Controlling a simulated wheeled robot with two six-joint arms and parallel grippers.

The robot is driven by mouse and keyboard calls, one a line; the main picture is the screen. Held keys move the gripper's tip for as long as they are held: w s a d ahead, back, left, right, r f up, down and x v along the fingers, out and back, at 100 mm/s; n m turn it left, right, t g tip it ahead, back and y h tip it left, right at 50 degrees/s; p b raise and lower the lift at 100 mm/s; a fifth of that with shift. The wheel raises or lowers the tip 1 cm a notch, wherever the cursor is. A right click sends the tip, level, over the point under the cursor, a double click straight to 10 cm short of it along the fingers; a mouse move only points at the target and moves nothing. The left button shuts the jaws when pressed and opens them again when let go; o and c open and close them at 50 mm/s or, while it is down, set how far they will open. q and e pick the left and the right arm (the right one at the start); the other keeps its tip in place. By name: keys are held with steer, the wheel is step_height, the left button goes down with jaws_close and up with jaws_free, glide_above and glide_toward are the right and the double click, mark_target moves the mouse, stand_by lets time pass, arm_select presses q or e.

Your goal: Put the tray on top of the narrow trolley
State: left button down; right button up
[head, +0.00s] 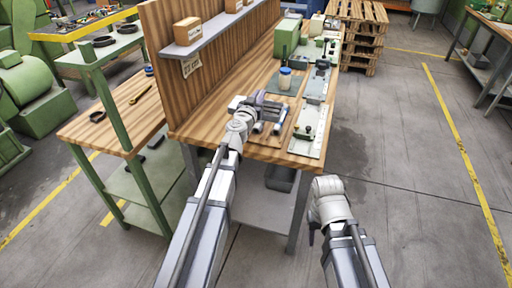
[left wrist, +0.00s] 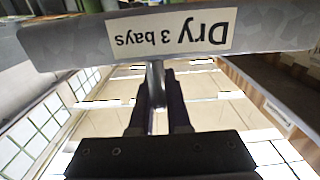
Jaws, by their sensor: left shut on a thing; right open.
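My left gripper (head: 268,112) is over the near end of the wooden workbench (head: 262,150). In the left wrist view its dark fingers (left wrist: 157,105) are shut on a metal post (left wrist: 156,82). The post meets a grey metal edge (left wrist: 75,43) with an upside-down label reading "Dry 3 bays". I cannot tell whether this edge belongs to the tray. My right gripper (head: 313,234) hangs low, right of the bench, mostly hidden by its wrist; it is open. A green-framed stand with a wooden top (head: 125,112) and lower shelves is at left; I cannot tell which stand is the narrow trolley.
A wooden back panel with a grey shelf (head: 215,35) rises along the bench. A blue-lidded jar (head: 285,78), a green box (head: 287,38) and grey metal plates (head: 308,130) are on the bench. Pallets (head: 360,30) stand behind.

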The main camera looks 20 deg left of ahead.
arm_select(q)
step_height(320, 180, down, 10)
steer(key=b, duration=0.9)
steer(key=shift+b, duration=0.4)
steer(key=shift+f, duration=0.1)
steer(key=c, duration=1.3)
jaws_free()
steer(key=shift+b, duration=0.3)
steer(key=shift+c, duration=0.2)
steer(key=o, duration=0.5)
steer(key=shift+c, duration=0.2)
